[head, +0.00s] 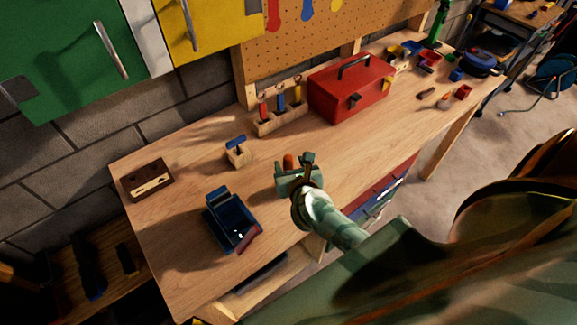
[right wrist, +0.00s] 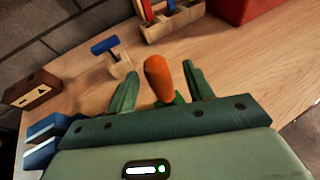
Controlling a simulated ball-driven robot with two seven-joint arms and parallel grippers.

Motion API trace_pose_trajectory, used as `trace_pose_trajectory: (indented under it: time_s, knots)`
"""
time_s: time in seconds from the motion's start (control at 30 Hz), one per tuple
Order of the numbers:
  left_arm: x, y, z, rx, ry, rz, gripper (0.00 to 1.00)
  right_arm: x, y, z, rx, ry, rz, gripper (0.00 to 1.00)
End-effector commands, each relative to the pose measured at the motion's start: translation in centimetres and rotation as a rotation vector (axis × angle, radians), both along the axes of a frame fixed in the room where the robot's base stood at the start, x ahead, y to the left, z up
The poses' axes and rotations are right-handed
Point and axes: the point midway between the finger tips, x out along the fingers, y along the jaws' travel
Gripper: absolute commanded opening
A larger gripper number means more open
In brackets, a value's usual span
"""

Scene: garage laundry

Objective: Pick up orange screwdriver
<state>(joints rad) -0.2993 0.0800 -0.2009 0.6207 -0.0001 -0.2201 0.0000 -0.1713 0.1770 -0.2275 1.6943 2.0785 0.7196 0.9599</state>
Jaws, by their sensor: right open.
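The orange screwdriver handle (right wrist: 158,78) shows in the right wrist view, between the two green fingers of my right gripper (right wrist: 158,88). The fingers are apart, with a gap on each side of the handle. The lower part of the screwdriver is hidden behind the gripper body. In the head view the orange handle (head: 288,162) shows just beyond my right gripper (head: 293,167), over the middle of the workbench. I cannot tell whether the screwdriver stands in a holder. My left gripper is not in view.
A tool rack (head: 280,118) and a red toolbox (head: 350,90) stand behind. The bench right of the gripper is clear.

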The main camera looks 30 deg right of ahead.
Motion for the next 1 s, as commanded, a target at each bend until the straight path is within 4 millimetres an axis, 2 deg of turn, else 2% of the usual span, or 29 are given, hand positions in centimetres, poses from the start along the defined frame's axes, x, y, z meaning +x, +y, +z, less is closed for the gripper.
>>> trace_pose_trajectory:
  time_s: [0.1, 0.2, 0.47, 0.63, 0.67, 0.9, 1.0]
  knots:
    - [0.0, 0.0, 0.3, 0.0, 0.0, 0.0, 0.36, 2.1, -0.5, -0.2, 0.0, -0.001, -0.001, 0.51]
    - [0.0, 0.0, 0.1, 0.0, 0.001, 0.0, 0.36, 3.0, -0.8, -0.8, 0.0, -0.001, 0.0, 0.51]
    - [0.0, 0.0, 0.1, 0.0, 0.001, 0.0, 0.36, 3.4, -0.9, -0.9, 0.0, -0.001, 0.0, 0.51]
    - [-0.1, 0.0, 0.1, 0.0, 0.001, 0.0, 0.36, 3.3, -0.9, -0.9, 0.0, -0.001, 0.0, 0.07]
    - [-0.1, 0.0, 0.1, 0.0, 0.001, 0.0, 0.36, 3.3, -0.9, -0.9, 0.0, -0.001, 0.0, 0.02]
    - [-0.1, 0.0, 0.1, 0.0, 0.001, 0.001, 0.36, 3.3, -0.9, -0.8, 0.0, -0.001, 0.0, 0.02]
    - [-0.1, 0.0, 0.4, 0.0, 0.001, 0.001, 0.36, 3.3, -1.0, -0.1, -0.001, -0.003, 0.0, 0.02]
